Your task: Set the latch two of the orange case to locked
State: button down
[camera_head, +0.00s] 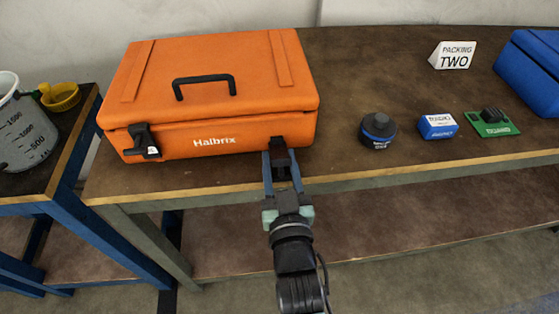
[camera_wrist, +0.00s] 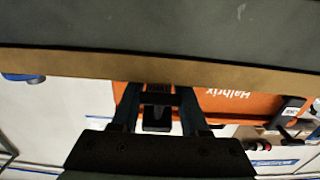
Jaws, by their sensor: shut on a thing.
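The orange case (camera_head: 215,95) lies closed on the bench, its front with the Halbrix lettering facing me. It also shows upside down in the wrist view (camera_wrist: 240,104). My gripper (camera_head: 282,160) is at the right end of the case front, shut on the black right-hand latch (camera_head: 278,144). In the wrist view this latch (camera_wrist: 157,112) sits between the fingers of my gripper (camera_wrist: 160,108). The fingers partly hide it, so I cannot tell its exact angle. The black left-hand latch (camera_head: 145,140) juts out from the case front.
The bench (camera_head: 345,90) has a wooden front edge just below my gripper. A dark round container (camera_head: 378,130), a small blue-white box (camera_head: 437,126) and a green item (camera_head: 494,123) stand to the right. A sign (camera_head: 453,55) and a blue case (camera_head: 530,75) are farther right.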

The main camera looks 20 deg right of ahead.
aim_at(278, 149)
jog(key=shift+r+p, duration=0.2)
jog(key=shift+p, duration=0.35)
jog(key=r+g+p, duration=0.1)
jog(key=p, duration=0.5)
jog(key=shift+s+r+g+y, duration=0.2)
jog(key=shift+g+y, duration=0.1)
jog(key=shift+g, duration=0.1)
notch_tip(278, 149, up, 2)
jog(key=g+y+p, duration=0.1)
jog(key=g+p, duration=0.4)
jog(key=p, duration=0.9)
jog(key=shift+s+a+r, duration=0.1)
jog(key=g+p, duration=0.1)
jog(key=p, duration=0.2)
jog(key=r+g+y+p, duration=0.1)
jog(key=g+p, duration=0.1)
jog(key=p, duration=0.1)
jog(key=shift+w, duration=0.2)
jog(key=g+p, duration=0.2)
jog(key=g+y+p, duration=0.1)
jog(key=shift+w+r+g, duration=0.3)
jog(key=shift+p, duration=0.35)
jog(key=shift+c, duration=2)
grip_release()
